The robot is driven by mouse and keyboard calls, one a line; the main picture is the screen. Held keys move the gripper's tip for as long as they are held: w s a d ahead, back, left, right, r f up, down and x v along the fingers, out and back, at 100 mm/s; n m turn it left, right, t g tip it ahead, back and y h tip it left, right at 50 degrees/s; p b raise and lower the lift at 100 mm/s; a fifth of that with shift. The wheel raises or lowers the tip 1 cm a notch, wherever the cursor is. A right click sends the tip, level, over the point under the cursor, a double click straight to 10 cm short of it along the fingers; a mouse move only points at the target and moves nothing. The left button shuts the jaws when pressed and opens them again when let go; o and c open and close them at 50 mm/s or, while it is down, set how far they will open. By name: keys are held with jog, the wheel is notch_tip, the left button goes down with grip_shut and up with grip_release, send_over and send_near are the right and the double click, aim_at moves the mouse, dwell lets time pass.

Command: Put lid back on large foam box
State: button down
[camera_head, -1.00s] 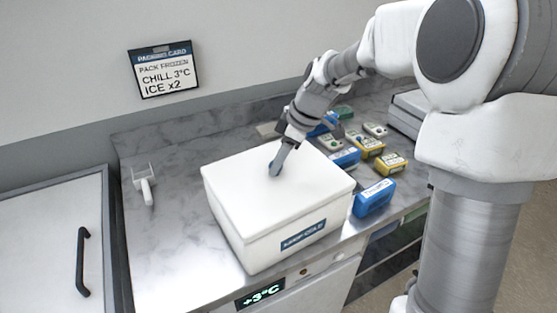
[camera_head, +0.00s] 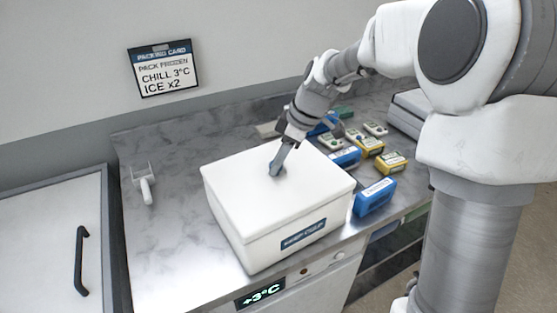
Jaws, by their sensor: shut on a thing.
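The large white foam box (camera_head: 262,245) stands on the grey marbled counter, with a dark blue label on its front. Its white lid (camera_head: 245,190) lies on top, covering the opening; a thin seam shows along its edge, and it looks level. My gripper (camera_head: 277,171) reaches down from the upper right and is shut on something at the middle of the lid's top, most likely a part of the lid. The fingertips hide what they hold. The inside of the box is hidden.
Blue packs (camera_head: 374,197) and yellow packs (camera_head: 391,162) lie right of the box. A white scoop (camera_head: 146,189) lies to the left on clear counter. A packing card (camera_head: 163,68) hangs on the wall. A cabinet door with a dark handle (camera_head: 81,262) is at far left.

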dwell(0.3)
jog(key=shift+c, duration=2)
grip_release()
jog(key=shift+o, duration=0.3)
jog(key=o, duration=0.3)
jog(key=shift+o, duration=0.2)
jog(key=shift+r, duration=0.1)
jog(key=shift+r+p, duration=2.2)
jog(key=shift+r, duration=1.2)
